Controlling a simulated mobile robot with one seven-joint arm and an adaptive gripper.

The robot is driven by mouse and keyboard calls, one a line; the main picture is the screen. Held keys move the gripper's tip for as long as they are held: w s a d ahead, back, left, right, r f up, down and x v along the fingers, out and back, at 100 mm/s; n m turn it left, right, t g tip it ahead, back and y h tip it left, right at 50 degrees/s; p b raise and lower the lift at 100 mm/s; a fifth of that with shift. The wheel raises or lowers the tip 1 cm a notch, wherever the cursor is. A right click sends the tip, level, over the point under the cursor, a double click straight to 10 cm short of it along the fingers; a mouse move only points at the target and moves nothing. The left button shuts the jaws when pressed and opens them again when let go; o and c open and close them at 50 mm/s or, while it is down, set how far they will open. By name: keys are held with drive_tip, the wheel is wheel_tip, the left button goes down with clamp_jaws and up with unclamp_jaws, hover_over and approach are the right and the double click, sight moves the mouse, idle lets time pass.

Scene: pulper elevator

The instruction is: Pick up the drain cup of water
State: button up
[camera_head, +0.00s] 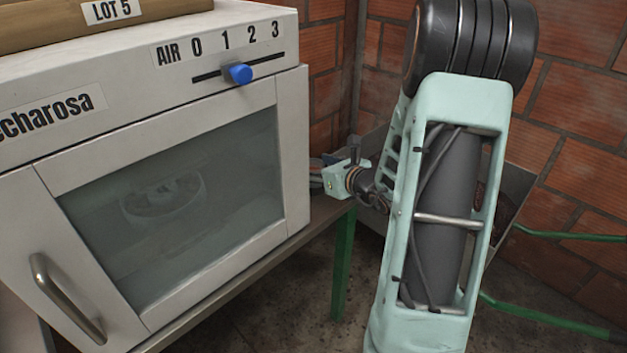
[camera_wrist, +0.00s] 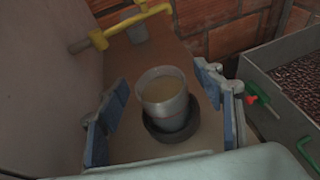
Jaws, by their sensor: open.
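The drain cup (camera_wrist: 166,98) is a grey cup with a thin red line and cloudy, brownish water in it. In the wrist view it stands upright on a dark round base (camera_wrist: 172,128). My gripper (camera_wrist: 165,105) is open, with one blue-padded finger to the left of the cup and one to the right. A gap shows between each finger and the cup. In the head view my gripper (camera_head: 325,178) is partly hidden behind the white machine's right edge and my arm, and the cup cannot be seen there.
A yellow pipe (camera_wrist: 120,25) with a grey fitting is behind the cup. A metal bin (camera_wrist: 285,85) of dark red beans, with a red-and-green valve, stands at the right. Brick walls are behind. The white machine (camera_head: 285,150) with a blue slider knob (camera_head: 238,73) fills the left.

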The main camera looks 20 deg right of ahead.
drive_tip(key=shift+c, duration=0.4)
drive_tip(key=c, duration=1.2)
drive_tip(key=shift+r, duration=0.1)
